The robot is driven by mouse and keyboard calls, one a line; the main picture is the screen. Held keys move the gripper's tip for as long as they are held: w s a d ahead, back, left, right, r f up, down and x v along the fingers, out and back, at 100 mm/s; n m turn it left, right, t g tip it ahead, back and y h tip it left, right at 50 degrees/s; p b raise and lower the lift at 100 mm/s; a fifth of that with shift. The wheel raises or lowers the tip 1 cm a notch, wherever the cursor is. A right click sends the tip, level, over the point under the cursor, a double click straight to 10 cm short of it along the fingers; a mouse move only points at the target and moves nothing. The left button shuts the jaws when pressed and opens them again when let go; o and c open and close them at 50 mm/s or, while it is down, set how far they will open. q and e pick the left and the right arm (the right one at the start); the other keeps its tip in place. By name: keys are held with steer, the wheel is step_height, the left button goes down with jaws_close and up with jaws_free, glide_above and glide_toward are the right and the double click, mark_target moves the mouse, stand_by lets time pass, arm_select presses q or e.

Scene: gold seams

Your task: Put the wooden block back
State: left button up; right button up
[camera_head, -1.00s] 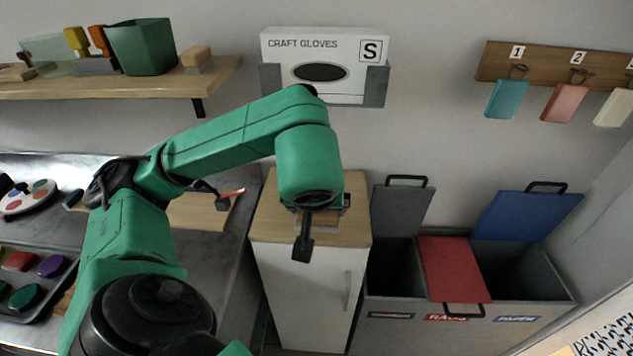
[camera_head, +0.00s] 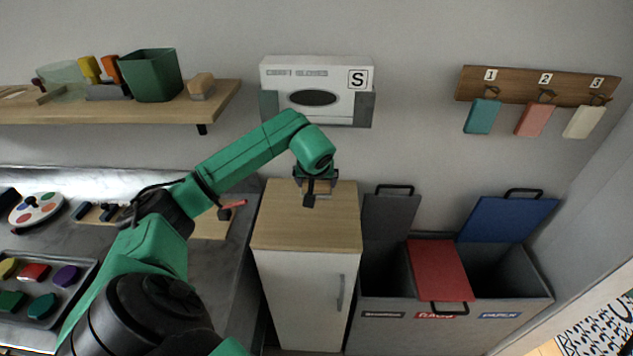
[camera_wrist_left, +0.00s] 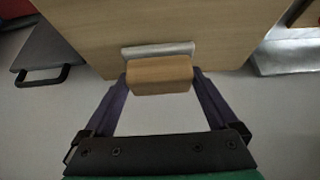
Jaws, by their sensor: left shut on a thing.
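A small wooden block (camera_wrist_left: 158,75) is between the two fingers of my left gripper (camera_wrist_left: 160,82) in the left wrist view. My left gripper is shut on it. In the head view my left gripper (camera_head: 316,187) is over the wooden top of the white cabinet (camera_head: 306,232), near its back edge. The block is mostly hidden by the gripper there. A pale grey strip (camera_wrist_left: 158,49) shows right beside the block, against the wooden top; I cannot tell whether they touch. My right gripper is not in view.
A wall shelf (camera_head: 120,112) at left holds a green pot (camera_head: 152,75) and another wooden piece (camera_head: 201,86). A craft gloves box (camera_head: 318,75) hangs on the wall behind the gripper. The cabinet top's front is clear.

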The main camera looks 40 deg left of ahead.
arm_select(q)
steer(key=shift+w+a+f+p, duration=0.15)
steer(key=shift+w+f+p, duration=0.05)
steer(key=shift+f+p, duration=0.25)
steer(key=shift+w+a+f, duration=0.1)
steer(key=shift+w+f, duration=0.05)
steer(key=shift+f, duration=0.1)
steer(key=shift+f+b, duration=0.2)
steer(key=shift+b, duration=0.15)
steer(key=o, duration=0.9)
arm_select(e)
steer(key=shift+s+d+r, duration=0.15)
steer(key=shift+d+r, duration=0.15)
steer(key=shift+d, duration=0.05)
arm_select(q)
steer(key=shift+o, duration=0.2)
steer(key=shift+r, duration=0.2)
steer(key=v, duration=1.2)
steer(key=shift+b, duration=0.35)
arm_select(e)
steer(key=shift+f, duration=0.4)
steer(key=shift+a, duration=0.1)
